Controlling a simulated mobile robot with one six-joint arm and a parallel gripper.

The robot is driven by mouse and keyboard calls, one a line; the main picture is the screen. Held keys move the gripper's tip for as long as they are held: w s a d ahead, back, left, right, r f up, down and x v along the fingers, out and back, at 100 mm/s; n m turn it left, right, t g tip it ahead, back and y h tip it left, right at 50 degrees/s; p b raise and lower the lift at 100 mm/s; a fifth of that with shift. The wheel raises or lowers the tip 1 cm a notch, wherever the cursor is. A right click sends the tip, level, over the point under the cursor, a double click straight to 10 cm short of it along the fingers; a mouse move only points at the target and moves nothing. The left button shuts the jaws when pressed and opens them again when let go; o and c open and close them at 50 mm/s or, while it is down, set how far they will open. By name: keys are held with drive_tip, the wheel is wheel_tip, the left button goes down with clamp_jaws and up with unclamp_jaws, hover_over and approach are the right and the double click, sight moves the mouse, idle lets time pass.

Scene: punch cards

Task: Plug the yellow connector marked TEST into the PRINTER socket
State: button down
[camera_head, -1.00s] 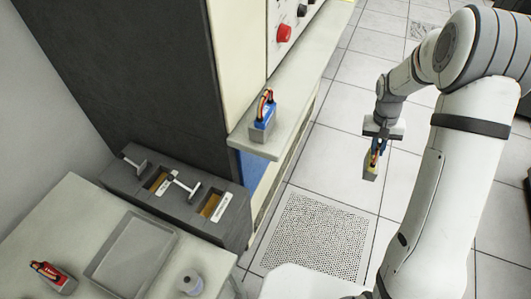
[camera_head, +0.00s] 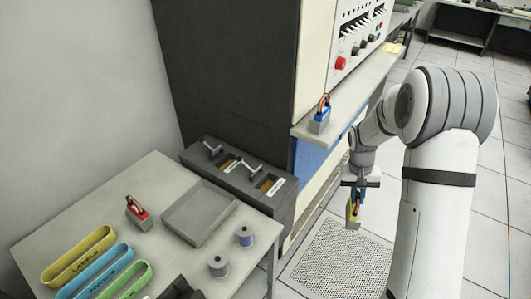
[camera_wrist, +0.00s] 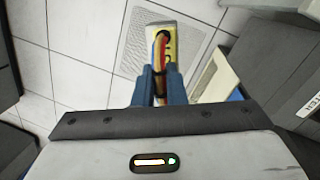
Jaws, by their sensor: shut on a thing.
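My gripper (camera_head: 358,188) is shut on the yellow connector (camera_head: 353,212) and holds it in the air above the floor, right of the sockets. In the wrist view, the blue fingertips (camera_wrist: 160,92) close around its cable bundle, and the yellow-edged body (camera_wrist: 174,42) extends beyond them; its marking is not readable. Two dark grey sockets with levers, a left one (camera_head: 213,158) and a right one (camera_head: 258,181), stand against the cabinet; their labels are too small to read in the head view. A label partly reading "TER" (camera_wrist: 308,105) shows at the wrist view's right edge.
A blue connector (camera_head: 319,120) stands on the cabinet ledge (camera_head: 345,100). A red connector (camera_head: 138,212), a grey tray (camera_head: 200,236), spools (camera_head: 244,237) and coloured bands (camera_head: 80,257) are on the table (camera_head: 75,214). Open floor lies beneath my gripper.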

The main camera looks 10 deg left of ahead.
drive_tip(key=shift+d, duration=0.45)
drive_tip(key=shift+a, duration=0.1)
